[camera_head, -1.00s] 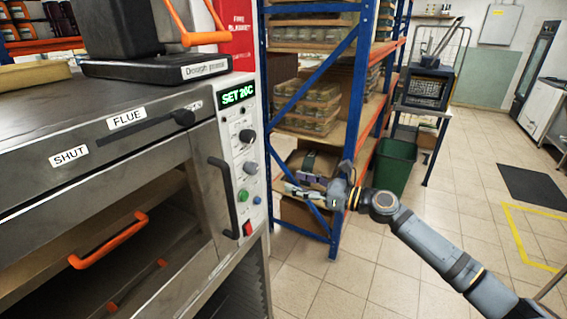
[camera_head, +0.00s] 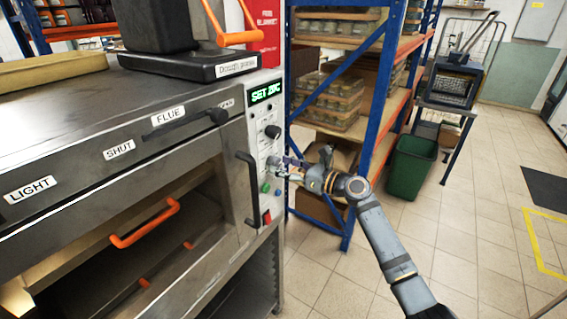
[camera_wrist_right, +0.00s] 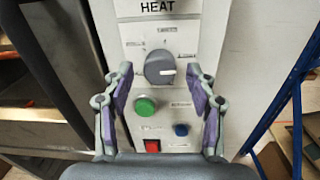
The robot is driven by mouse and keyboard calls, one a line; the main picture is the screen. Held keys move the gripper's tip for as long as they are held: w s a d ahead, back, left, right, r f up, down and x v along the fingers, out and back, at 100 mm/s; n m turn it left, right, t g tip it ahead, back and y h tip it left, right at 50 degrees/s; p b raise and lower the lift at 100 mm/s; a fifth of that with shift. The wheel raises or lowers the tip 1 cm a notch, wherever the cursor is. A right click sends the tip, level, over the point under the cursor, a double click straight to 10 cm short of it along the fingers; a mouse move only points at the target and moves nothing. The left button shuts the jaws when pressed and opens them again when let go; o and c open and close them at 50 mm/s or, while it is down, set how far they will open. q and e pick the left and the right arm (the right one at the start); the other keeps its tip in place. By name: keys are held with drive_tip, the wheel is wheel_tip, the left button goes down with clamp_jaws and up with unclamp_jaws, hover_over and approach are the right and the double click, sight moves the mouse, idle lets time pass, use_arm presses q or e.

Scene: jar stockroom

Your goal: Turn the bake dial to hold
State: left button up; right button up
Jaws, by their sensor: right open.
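A grey round dial (camera_wrist_right: 158,68) with a white pointer mark toward the right is on the oven's white control panel, below a plate reading HEAT; its small position labels are too blurred to read. My right gripper (camera_wrist_right: 160,78) is open, its two fingers on either side of the dial in the wrist view, with nothing between them that I can see gripped. In the head view my right gripper (camera_head: 285,166) is at the panel and partly hides the grey dial. A black knob (camera_head: 272,131) is higher on the panel. My left gripper is not in view.
A green button (camera_wrist_right: 145,106), a blue button (camera_wrist_right: 181,129) and a red switch (camera_wrist_right: 152,145) are below the dial. A vertical oven handle (camera_head: 249,190) is left of the panel. A blue-framed shelf (camera_head: 372,125) stands behind my right arm. A green bin (camera_head: 411,167) is on the floor.

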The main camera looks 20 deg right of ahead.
drive_tip(key=shift+w+a, duration=0.1)
drive_tip(key=c, duration=1.1)
drive_tip(key=shift+c, duration=0.2)
